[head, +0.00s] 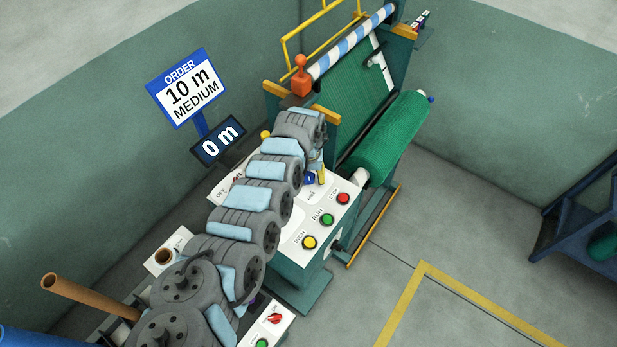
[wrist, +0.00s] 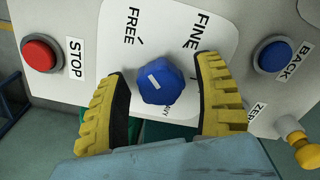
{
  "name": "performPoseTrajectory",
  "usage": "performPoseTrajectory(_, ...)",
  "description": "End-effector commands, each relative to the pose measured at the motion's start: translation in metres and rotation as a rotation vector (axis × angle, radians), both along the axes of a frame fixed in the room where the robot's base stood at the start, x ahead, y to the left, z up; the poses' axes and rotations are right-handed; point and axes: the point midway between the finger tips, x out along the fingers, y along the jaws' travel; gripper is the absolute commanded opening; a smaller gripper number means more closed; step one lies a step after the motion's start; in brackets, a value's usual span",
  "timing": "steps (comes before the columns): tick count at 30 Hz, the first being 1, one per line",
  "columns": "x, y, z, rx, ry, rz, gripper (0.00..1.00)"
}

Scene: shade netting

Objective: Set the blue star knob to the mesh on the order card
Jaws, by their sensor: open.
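The order card (head: 187,88) reads "10 m MEDIUM" in the head view. I cannot tell for certain which label the mark points to. My gripper (wrist: 164,69) is open, one yellow finger on each side of the knob, with visible gaps. The knob (head: 308,179) is partly hidden by my arm in the head view.
The wrist view shows a red STOP button (wrist: 42,54) left and a blue BACK button (wrist: 274,54) right. A yellow knob (wrist: 303,147) lies near the right finger. A green net roll (head: 391,139) stands behind the panel.

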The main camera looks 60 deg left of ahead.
Motion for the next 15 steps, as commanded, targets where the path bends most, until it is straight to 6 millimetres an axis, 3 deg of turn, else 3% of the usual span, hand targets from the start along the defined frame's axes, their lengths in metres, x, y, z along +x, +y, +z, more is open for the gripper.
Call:
performPoseTrajectory(6,0.0000,-0.0004,-0.0002,-0.001,0.001,0.000,0.68)
performPoseTrajectory(8,0.0000,-0.0004,-0.0002,-0.001,0.001,0.000,0.53)
performPoseTrajectory(13,-0.0002,-0.0005,-0.0002,-0.002,0.001,-0.001,0.05)
performPoseTrajectory(15,-0.0002,-0.0005,-0.0004,-0.002,0.001,-0.001,0.03)
